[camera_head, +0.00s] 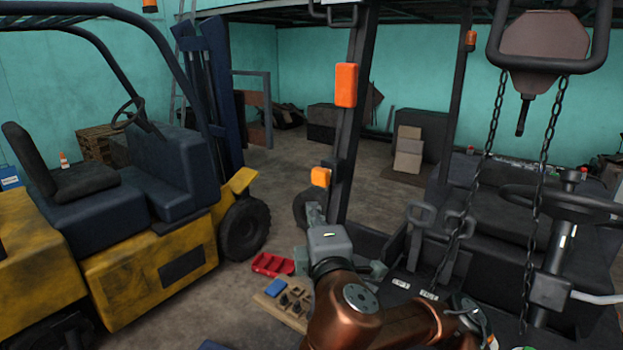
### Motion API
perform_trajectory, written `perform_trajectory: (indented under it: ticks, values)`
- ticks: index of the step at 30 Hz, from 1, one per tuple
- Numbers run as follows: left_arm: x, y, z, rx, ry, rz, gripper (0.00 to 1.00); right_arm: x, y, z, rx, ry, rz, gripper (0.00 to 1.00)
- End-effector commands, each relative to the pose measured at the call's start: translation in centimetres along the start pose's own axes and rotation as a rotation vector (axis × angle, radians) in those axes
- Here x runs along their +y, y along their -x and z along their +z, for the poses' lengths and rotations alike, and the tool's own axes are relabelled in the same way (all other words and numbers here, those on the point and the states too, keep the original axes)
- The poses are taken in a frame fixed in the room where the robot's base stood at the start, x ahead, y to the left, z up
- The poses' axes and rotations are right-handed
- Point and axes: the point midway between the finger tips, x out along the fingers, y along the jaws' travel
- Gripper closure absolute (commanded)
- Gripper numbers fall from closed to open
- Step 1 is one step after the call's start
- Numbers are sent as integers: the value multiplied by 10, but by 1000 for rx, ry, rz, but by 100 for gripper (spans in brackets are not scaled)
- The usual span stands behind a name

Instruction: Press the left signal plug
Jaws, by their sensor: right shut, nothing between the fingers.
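A small orange block (320,177), which looks like the left signal plug, sits low on the dark left front post of the stripped forklift. A larger orange lamp (346,85) is fixed higher on the same post. My right gripper (314,208) is shut and empty. It points away from me, its tips just below the small orange block in the picture. I cannot tell whether they touch it or how far apart they are in depth. My copper right arm comes up from the bottom. My left gripper is not in view.
A chain hoist with a hook block (543,45) hangs at right, its chains in front of the steering wheel (560,198). A yellow forklift (150,260) stands at left. A red tray (272,264) and a wooden board with parts (285,304) lie beside my arm.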

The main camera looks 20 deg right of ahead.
Motion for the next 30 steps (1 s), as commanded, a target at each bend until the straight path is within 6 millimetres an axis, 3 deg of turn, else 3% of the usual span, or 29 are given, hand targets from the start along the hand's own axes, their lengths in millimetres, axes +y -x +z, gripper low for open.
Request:
perform_trajectory:
  ticks: [12,17,24,28,30]
  values:
    - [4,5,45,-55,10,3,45,0,-6,-1,0,0,-2,100]
    - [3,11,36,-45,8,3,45,1,-27,2,-6,1,-3,100]
    - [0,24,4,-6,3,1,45,2,-76,2,-6,0,-3,100]
    - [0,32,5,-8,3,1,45,2,-102,1,-4,1,-3,100]
    - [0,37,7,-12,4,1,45,2,-110,11,-6,1,-2,100]
